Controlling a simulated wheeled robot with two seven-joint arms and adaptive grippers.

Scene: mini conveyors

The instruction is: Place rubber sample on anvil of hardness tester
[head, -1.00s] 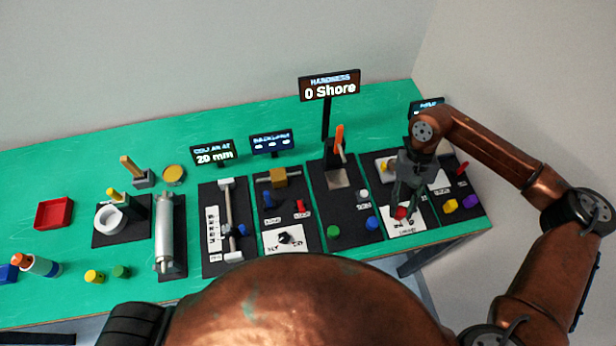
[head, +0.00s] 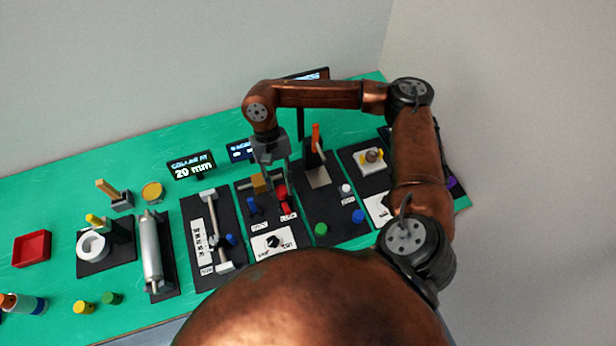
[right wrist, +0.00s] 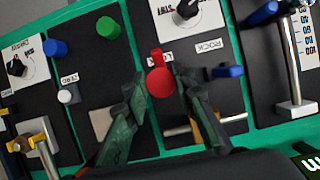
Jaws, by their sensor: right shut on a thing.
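My right gripper (head: 280,184) is shut on a round red piece (right wrist: 159,82), which looks like the rubber sample. It holds the piece over the board with the red lock lever (right wrist: 157,57); the height is hard to tell. The hardness tester's board, with an orange handle (head: 316,136), stands just right of the gripper in the head view. Its grey square anvil plate (head: 318,178) looks bare. In the right wrist view the plate (right wrist: 101,120) is left of the held piece, partly behind a finger. My left gripper is not in view.
The tester has green (head: 321,229), blue (head: 358,216) and white (head: 346,188) knobs. A blue lever (head: 252,205) and brass block (head: 259,183) are near my gripper. My right arm hides the tester's display and part of the boards at right. A red tray (head: 32,248) lies far left.

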